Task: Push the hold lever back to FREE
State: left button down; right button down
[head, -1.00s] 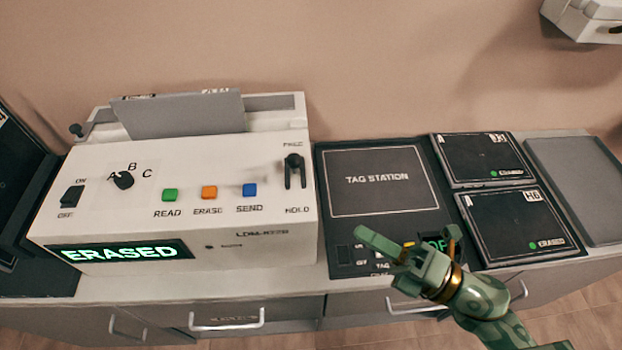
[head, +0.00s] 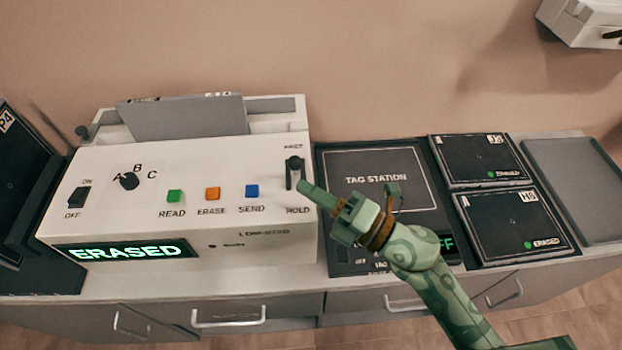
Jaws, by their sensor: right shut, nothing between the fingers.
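The hold lever (head: 294,164) is a small black lever on the right part of the white reader's sloped front (head: 110,215). Its dark knob shows at the upper end of its slot, below the FREE label and above the HOLD label (head: 298,210). My right gripper (head: 306,188) is shut and empty. Its fingertips are at the lower right of the lever, close to the slot's lower end; I cannot tell whether they touch it. My left gripper is not in view.
The reader's display (head: 125,252) reads ERASED. READ (head: 175,196), ERASE (head: 212,194) and SEND (head: 252,191) buttons lie left of the lever. The black tag station (head: 375,165) lies under my right arm. Two dark plates (head: 481,158) (head: 515,225) and a grey pad (head: 578,185) lie further right.

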jog(key=shift+w+a+r, duration=0.1)
jog(key=shift+w+r, duration=0.15)
jog(key=shift+w, duration=0.5)
